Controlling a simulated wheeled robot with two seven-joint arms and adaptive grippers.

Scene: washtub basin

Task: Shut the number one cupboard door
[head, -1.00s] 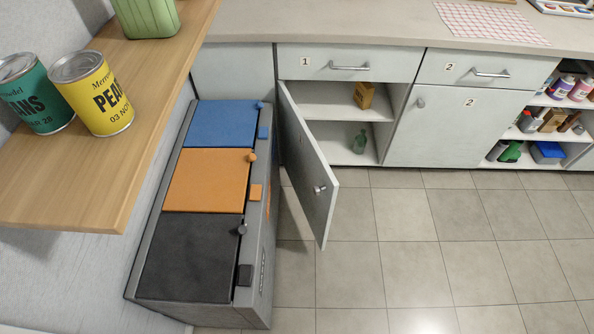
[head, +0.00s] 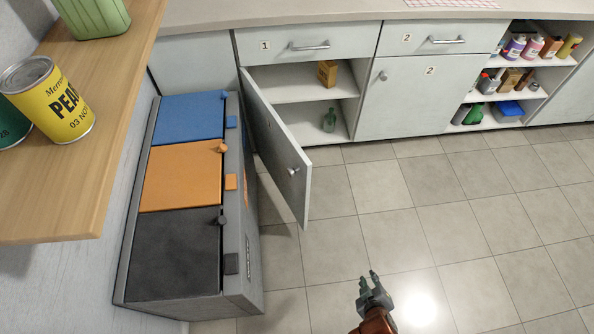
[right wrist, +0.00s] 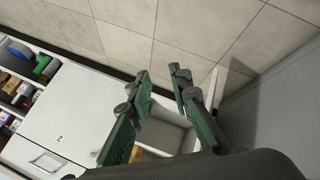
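The number one cupboard door (head: 278,150) stands wide open in the head view, hinged on its left side and swung out into the room. Its round knob (head: 292,171) is near the free edge. The open cupboard (head: 298,82) holds a brown box on its upper shelf and a green bottle on its lower one. My right gripper (head: 371,280) is low in the head view, over the floor, apart from the door and to its right. In the right wrist view its fingers (right wrist: 162,90) are spread with nothing between them. My left gripper is not in view.
A bin unit (head: 245,270) with blue, orange and black lids stands close left of the door. A wooden shelf (head: 110,170) with cans is at the left. The number two cupboard (head: 400,105) is shut. The tiled floor (head: 440,210) to the right is clear.

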